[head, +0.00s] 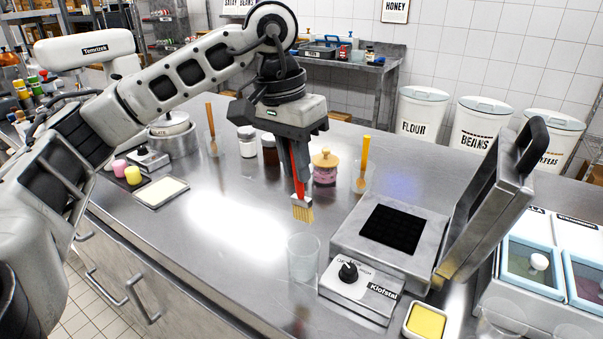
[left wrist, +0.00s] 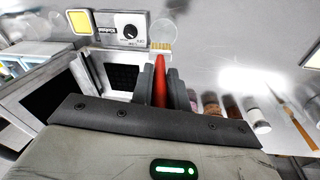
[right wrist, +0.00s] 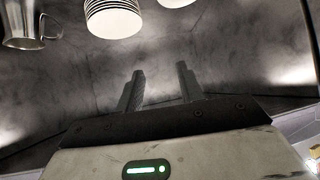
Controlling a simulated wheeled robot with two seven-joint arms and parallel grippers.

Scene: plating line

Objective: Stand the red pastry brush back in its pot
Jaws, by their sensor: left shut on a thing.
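The red pastry brush (head: 301,187) hangs upright, bristles down, from my left gripper (head: 294,140), which is shut on its red handle. In the left wrist view, the red handle (left wrist: 160,88) lies between the fingers of my left gripper (left wrist: 160,75). A clear, empty pot (head: 303,257) stands on the steel counter (head: 225,290), just below the bristles in the head view. The pot's round rim (left wrist: 164,30) shows beyond the bristles in the left wrist view. The bristles look apart from the pot. My right gripper (right wrist: 160,82) is open and empty in the right wrist view.
An open press with a black plate (head: 390,229) stands right of the pot. Jars (head: 325,168) line the back. The counter left of the pot is clear.

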